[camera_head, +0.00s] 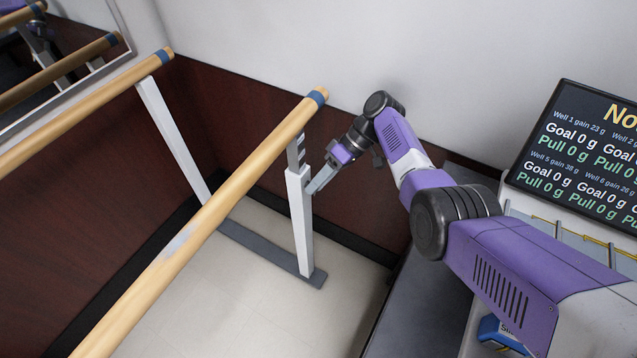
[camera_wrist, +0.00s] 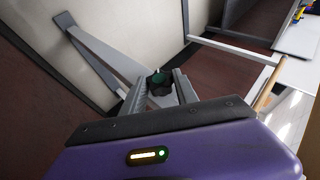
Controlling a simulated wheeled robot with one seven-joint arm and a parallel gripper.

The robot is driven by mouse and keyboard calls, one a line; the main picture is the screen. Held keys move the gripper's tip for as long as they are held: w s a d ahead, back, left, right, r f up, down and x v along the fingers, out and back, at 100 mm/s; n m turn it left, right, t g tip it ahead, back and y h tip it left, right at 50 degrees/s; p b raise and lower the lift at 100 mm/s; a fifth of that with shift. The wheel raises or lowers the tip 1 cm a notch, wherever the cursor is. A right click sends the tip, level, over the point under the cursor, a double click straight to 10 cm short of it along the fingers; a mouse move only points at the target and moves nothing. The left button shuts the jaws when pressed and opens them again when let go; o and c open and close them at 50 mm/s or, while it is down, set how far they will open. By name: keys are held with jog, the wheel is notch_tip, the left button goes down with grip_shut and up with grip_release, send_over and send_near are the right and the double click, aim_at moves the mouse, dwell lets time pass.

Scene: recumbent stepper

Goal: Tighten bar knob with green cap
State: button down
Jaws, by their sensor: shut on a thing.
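The knob itself is hidden there by the fingers.
A second wooden bar (camera_head: 95,110) runs at the left on its own white post (camera_head: 172,135). A grey floor plate (camera_head: 262,247) joins the posts. A dark display board (camera_head: 590,150) stands at the right above a grey surface (camera_head: 425,300). A wall is close behind.

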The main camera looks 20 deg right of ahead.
jog(key=c, duration=0.9)
grip_release()
jog(key=shift+c, duration=0.2)
notch_tip(320, 180, up, 20)
jog(key=p, duration=0.5)
